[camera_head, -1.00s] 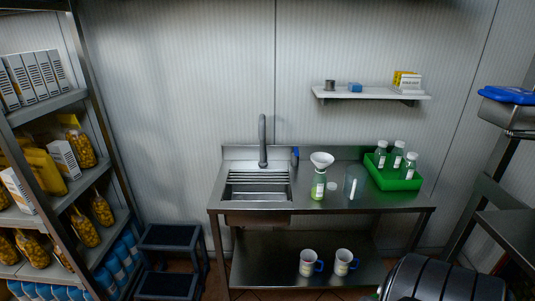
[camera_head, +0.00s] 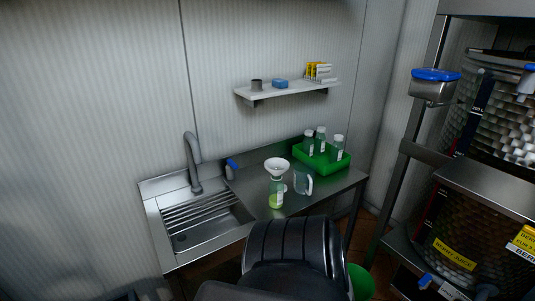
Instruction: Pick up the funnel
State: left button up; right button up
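The white funnel (camera_head: 277,165) stands upright in the mouth of a clear bottle (camera_head: 276,191) with a green lower part and a pale label. The bottle stands on the steel counter (camera_head: 247,197), to the right of the sink. A clear jug (camera_head: 303,181) stands just right of the bottle. A small pale round thing beside the bottle is partly hidden.
A green tray (camera_head: 325,167) with several bottles is at the counter's back right. A sink (camera_head: 197,222) with a tap (camera_head: 191,160) is left. Steel shelving (camera_head: 425,105) stands right.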

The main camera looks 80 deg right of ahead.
aim_at(270, 164)
jog(key=z, duration=0.5)
jog(key=i, duration=0.7)
jog(key=z, duration=1.2)
jog(key=i, duration=0.45)
jog(key=z, duration=0.4)
